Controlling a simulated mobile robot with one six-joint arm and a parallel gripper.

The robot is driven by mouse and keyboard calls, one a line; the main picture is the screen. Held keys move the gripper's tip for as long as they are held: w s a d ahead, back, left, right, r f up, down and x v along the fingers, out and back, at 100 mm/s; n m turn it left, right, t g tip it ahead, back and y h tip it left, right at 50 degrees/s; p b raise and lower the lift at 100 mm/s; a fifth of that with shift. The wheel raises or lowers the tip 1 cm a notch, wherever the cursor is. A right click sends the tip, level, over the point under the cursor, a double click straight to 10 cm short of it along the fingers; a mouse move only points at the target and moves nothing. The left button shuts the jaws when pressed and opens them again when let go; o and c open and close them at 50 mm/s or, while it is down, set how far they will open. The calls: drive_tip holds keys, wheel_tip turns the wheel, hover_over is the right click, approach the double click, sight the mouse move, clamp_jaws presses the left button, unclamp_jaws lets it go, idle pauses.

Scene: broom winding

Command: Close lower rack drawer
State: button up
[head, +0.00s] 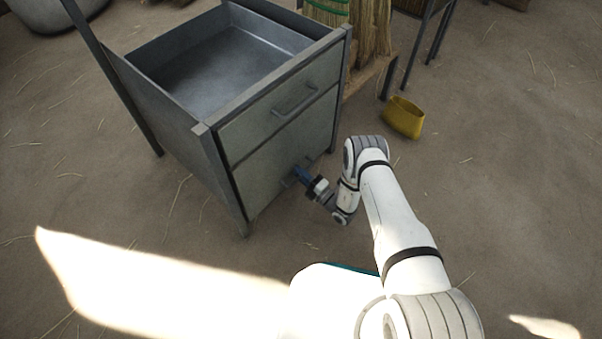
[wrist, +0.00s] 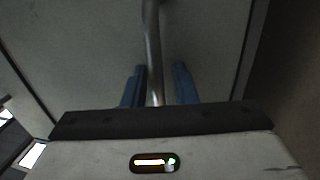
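The grey metal rack has an upper drawer (head: 280,103) and a lower drawer (head: 266,171). The lower drawer front looks about flush with the upper one and the frame. My gripper (head: 302,174) is at the lower drawer's handle, which is partly hidden by it in the head view. In the wrist view, the handle bar (wrist: 152,45) runs between the two blue fingers of my gripper (wrist: 160,83). Gaps show on both sides of the bar, so the fingers are open around it. The drawer's inside is not visible.
The rack's open top tray (head: 215,70) looks empty. A yellow container (head: 403,117) stands on the floor to the right of the rack. Straw bundles (head: 370,35) stand behind it. The straw-strewn floor in front and to the left is mostly clear.

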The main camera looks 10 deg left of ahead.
drive_tip(key=shift+d, duration=0.2)
drive_tip(key=p+v, duration=0.2)
drive_tip(key=v, duration=0.5)
drive_tip(key=shift+d, duration=0.2)
drive_tip(key=shift+s+f, duration=0.15)
drive_tip(key=shift+s, duration=0.05)
